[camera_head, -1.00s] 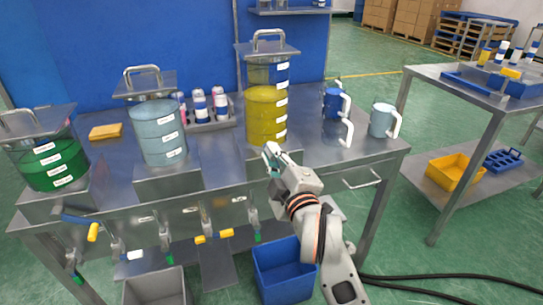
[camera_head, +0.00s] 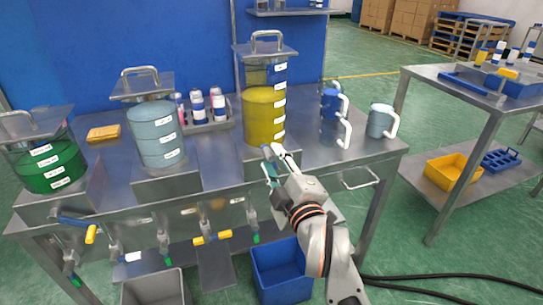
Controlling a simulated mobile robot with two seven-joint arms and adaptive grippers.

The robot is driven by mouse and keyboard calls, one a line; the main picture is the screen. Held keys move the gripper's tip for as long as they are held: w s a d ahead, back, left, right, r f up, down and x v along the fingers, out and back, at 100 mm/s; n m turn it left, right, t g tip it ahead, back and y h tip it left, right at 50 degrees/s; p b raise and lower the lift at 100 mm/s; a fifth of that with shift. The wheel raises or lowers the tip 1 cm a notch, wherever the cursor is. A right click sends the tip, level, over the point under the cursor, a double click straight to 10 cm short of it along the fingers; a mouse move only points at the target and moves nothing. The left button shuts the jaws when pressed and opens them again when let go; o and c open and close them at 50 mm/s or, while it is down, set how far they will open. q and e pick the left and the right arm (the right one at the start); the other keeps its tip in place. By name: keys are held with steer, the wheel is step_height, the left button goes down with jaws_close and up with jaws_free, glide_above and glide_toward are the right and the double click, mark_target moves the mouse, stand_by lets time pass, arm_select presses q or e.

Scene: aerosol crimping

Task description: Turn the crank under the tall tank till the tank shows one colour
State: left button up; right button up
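The tall tank (camera_head: 264,118) stands at the back middle of the bench. It holds yellow liquid; the band above looks blue, and I cannot tell whether that is liquid or the wall behind. My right gripper (camera_head: 271,151) is in front of the tank's base, near the bench's front edge. A tap with a green tip (camera_head: 252,222) hangs below the tank. No crank is clear right under the tank; my gripper and arm cover part of that front. My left gripper is not in view.
A green tank (camera_head: 48,165) and a pale blue tank (camera_head: 158,135) stand to the left. Mugs (camera_head: 380,121) stand right. A blue bin (camera_head: 280,272) is below.

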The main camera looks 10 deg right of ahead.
steer(key=s, duration=0.9)
steer(key=shift+s+d, duration=0.35)
steer(key=shift+d, duration=0.1)
